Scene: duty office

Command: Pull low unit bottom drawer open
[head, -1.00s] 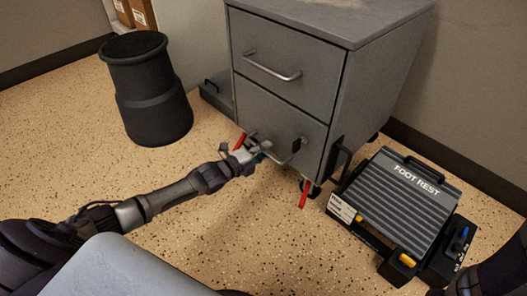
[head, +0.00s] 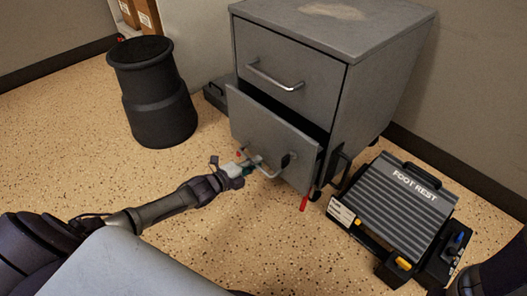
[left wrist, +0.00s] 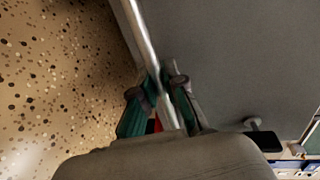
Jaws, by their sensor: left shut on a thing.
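The low unit (head: 375,100) is a grey cabinet with two drawers. Its bottom drawer (head: 262,130) stands partly open, with a dark gap above its front panel. The top drawer (head: 290,62) is shut. My left gripper (head: 248,165) is shut on the left part of the bottom drawer's bar handle (head: 270,174). In the left wrist view the silver handle (left wrist: 147,40) runs between the fingers (left wrist: 160,85), next to the grey drawer front (left wrist: 225,60). The inside of the drawer is mostly hidden. My right gripper is out of view.
A black bin (head: 155,95) stands to the left of the unit. A ribbed foot rest (head: 400,200) lies on the floor at the right, close to the unit. A red piece (head: 303,203) shows below the drawer.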

